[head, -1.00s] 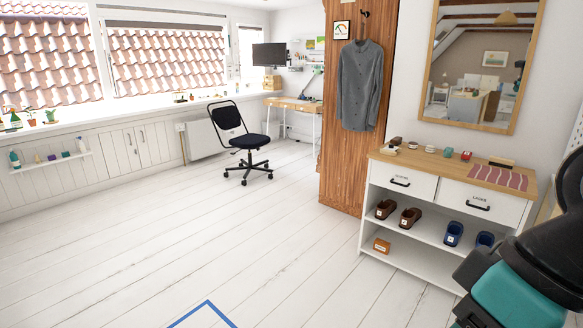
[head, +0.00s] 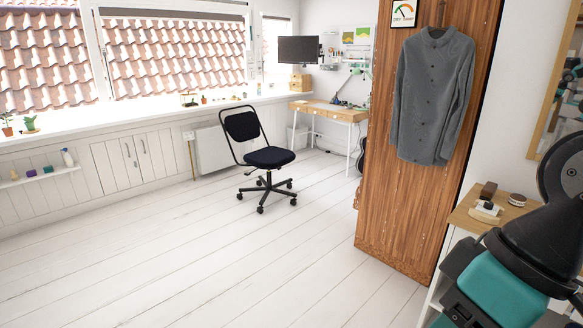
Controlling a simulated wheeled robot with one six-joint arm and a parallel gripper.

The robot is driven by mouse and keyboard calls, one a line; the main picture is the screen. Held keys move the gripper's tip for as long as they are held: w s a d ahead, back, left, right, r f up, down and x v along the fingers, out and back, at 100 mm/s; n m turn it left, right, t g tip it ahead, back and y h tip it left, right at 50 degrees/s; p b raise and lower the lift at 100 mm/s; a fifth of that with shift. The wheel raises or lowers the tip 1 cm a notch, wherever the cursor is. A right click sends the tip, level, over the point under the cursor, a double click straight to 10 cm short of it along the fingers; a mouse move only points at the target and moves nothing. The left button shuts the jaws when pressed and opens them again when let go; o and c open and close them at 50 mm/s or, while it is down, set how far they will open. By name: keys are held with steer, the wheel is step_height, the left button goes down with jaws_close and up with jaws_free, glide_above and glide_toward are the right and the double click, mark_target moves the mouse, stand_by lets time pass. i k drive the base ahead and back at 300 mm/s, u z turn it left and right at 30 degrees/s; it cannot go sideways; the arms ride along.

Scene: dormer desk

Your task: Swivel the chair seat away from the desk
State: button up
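The office chair has a dark navy seat (head: 269,158), a dark backrest (head: 242,126) in a black tube frame, and a black wheeled star base (head: 265,187). It stands on the white plank floor, apart from the desk (head: 330,110). The backrest is on the left and the seat reaches right, toward the desk side. The desk has a light wooden top and white legs, and stands at the back by the window wall. Parts of my dark and teal arm show at the lower right. My gripper's fingers cannot be made out, and nothing of mine touches the chair.
A wooden wardrobe panel (head: 380,210) with a hanging grey shirt (head: 432,95) stands right of the desk. A wooden-topped cabinet (head: 467,215) is near my arm. A radiator (head: 213,152) is behind the chair. The white floor (head: 200,260) before the chair is clear.

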mark_target(271, 158)
steer(key=u, duration=0.15)
steer(key=i, duration=2.7)
steer(key=u, duration=0.15)
steer(key=i, duration=2.6)
